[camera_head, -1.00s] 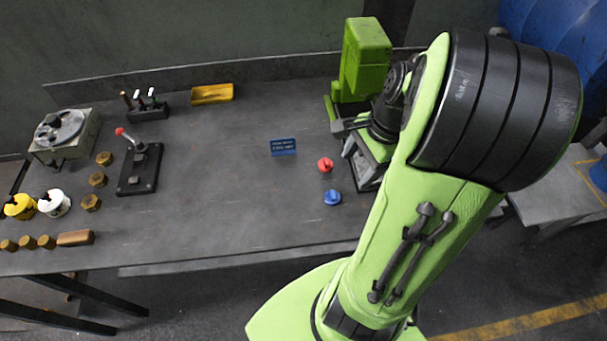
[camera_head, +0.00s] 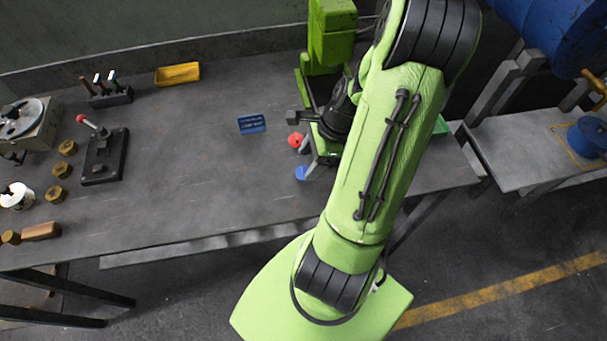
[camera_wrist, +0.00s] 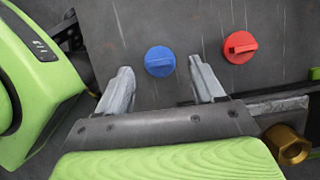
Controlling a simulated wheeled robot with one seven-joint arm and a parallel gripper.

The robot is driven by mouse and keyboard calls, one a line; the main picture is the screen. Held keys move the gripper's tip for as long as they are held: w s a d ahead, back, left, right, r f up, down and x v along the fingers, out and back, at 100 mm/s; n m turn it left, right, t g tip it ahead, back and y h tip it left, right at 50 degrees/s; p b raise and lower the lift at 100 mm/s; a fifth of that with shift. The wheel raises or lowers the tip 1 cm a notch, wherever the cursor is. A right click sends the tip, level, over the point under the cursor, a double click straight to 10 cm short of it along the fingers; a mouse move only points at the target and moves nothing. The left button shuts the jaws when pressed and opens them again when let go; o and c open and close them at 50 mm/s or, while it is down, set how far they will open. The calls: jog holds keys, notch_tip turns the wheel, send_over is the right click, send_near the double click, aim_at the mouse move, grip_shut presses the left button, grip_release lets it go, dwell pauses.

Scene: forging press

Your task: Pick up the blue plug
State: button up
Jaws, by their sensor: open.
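The blue plug (camera_wrist: 160,61) is a round knob with a raised grip bar on top. In the wrist view it lies on the table beyond and between my fingertips. My gripper (camera_wrist: 160,82) is open, with one grey finger on each side of the gap and nothing held. In the head view the blue plug (camera_head: 302,173) is partly hidden by my gripper (camera_head: 314,170), which is over the table beside it. A red plug (camera_wrist: 240,47) of the same shape lies to the right, outside the right finger. It also shows in the head view (camera_head: 295,140).
A green machine (camera_head: 330,40) stands behind my arm. A blue sign (camera_head: 251,123) lies left of the plugs. A lever base (camera_head: 104,157) and yellow tray (camera_head: 178,74) stand farther left.

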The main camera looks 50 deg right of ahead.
aim_at(304, 169)
jog(key=b+x, duration=0.1)
jog(key=x, duration=0.3)
jog(key=shift+f, duration=0.3)
jog(key=shift+r, duration=0.1)
jog(key=c, duration=0.6)
